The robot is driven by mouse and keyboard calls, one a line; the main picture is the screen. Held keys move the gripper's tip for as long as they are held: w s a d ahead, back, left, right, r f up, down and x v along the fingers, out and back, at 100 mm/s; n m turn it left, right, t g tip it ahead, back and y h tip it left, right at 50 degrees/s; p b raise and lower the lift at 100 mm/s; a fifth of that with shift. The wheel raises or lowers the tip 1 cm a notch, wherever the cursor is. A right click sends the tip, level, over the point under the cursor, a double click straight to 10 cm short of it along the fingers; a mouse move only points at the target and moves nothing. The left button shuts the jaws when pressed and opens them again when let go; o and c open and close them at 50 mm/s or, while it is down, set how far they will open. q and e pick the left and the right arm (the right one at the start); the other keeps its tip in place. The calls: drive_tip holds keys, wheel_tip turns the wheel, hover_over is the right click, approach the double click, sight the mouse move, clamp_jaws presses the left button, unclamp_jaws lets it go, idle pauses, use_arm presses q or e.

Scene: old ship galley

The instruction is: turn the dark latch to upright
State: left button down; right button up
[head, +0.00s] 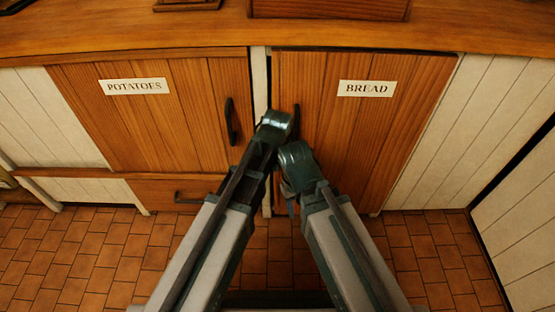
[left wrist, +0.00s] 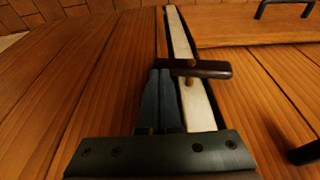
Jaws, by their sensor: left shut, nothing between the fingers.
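The dark latch (left wrist: 210,69) lies crosswise over the pale post (left wrist: 196,108) between the two cabinet doors, in the left wrist view. In the head view my left gripper (head: 277,123) is in front of the gap between the doors, and the latch is hidden behind my arms. My right gripper (head: 296,160) is just right of it, its fingers not clearly visible.
The POTATOES door (head: 150,110) is on the left and the BREAD door (head: 365,120) on the right, both apparently closed. A dark handle (head: 230,122) stands out from the POTATOES door. A drawer (head: 165,192) is below it. The wooden counter (head: 225,30) overhangs above. Tiled floor is clear at both sides.

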use_arm(q)
drive_tip(key=shift+r+p, duration=0.5)
drive_tip(key=shift+r, duration=0.15)
use_arm(e)
drive_tip(key=shift+r, duration=0.65)
